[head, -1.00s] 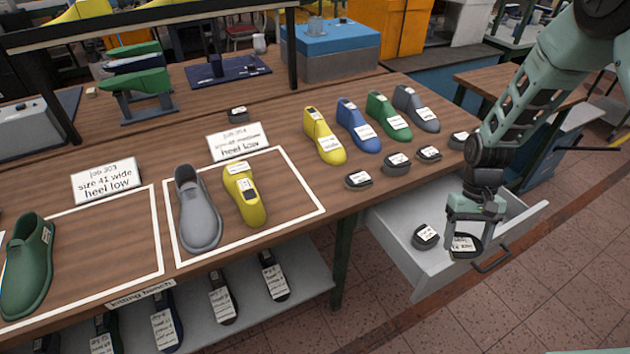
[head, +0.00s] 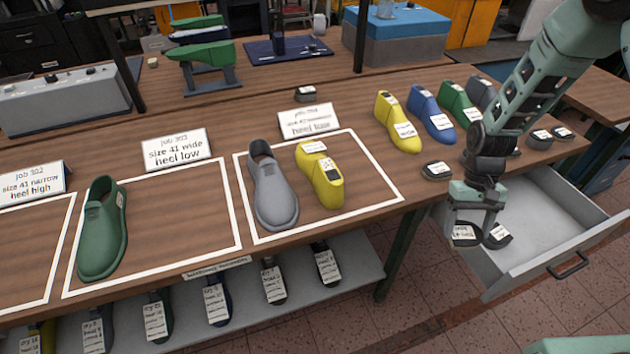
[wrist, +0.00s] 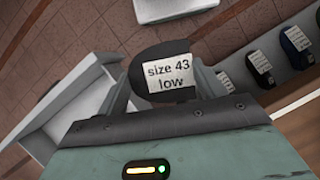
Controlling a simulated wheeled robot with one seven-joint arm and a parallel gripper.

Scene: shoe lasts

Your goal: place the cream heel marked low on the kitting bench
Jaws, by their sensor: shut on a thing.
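My gripper (head: 476,228) is shut on a small heel piece (head: 464,236), in front of the bench's right end, at the open drawer's left side. The heel looks dark, not cream. In the wrist view its white label (wrist: 168,72) reads "size 43 low", and the piece sits between both fingers. The kitting bench (head: 195,215) is a wooden top with white outlined areas. A green last (head: 103,230) stands farther left.
Several lasts and loose heels, one heel (head: 437,170) near the edge, occupy the bench's right part. A card (head: 177,150) reads "size 41 wide heel low"; the outlined area before it has bare room.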

